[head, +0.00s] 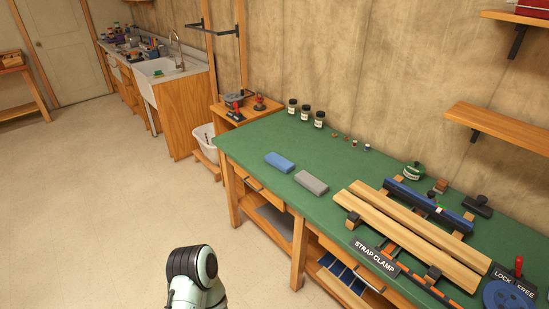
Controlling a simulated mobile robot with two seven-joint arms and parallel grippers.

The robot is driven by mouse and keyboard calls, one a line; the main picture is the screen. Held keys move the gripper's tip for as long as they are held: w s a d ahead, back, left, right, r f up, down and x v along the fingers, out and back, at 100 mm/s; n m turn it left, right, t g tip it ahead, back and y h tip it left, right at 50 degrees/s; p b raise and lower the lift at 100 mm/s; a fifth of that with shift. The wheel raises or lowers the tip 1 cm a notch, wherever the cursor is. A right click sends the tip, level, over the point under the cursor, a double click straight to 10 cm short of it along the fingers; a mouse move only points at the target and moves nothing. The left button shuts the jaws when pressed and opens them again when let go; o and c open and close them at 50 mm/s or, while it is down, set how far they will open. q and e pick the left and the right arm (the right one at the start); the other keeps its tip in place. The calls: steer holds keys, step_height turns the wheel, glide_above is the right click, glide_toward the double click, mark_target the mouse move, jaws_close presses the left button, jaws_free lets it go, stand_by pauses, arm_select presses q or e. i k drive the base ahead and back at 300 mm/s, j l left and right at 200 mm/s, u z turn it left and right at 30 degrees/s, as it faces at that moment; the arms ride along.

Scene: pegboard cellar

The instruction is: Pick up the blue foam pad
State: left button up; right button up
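The blue foam pad (280,162) lies flat on the green top of the workbench (245,147), near its left end and close to the front edge. A grey pad (311,182) of similar shape lies just right of it, with a small gap between them. Nothing touches the blue pad. Part of one of my arms shows at the bottom centre, over the floor and well short of the bench. Neither of my grippers shows in the head view.
Wooden bars (420,235) with a strap clamp sign (377,257) fill the bench's right part. Several dark jars (306,112) stand at the back. A white bin (205,143) and a sink counter (172,80) are beyond. The floor (110,200) left of the bench is clear.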

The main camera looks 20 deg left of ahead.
mark_target(280, 163)
steer(key=i+j, duration=0.15)
steer(key=j, duration=0.25)
steer(key=i+j+z, duration=0.1)
steer(key=j, duration=0.35)
steer(key=i+j, duration=0.15)
steer(key=j, duration=0.25)
steer(key=i+j, duration=0.1)
steer(key=j, duration=0.3)
steer(key=i+j+z, duration=0.1)
steer(key=j, duration=0.35)
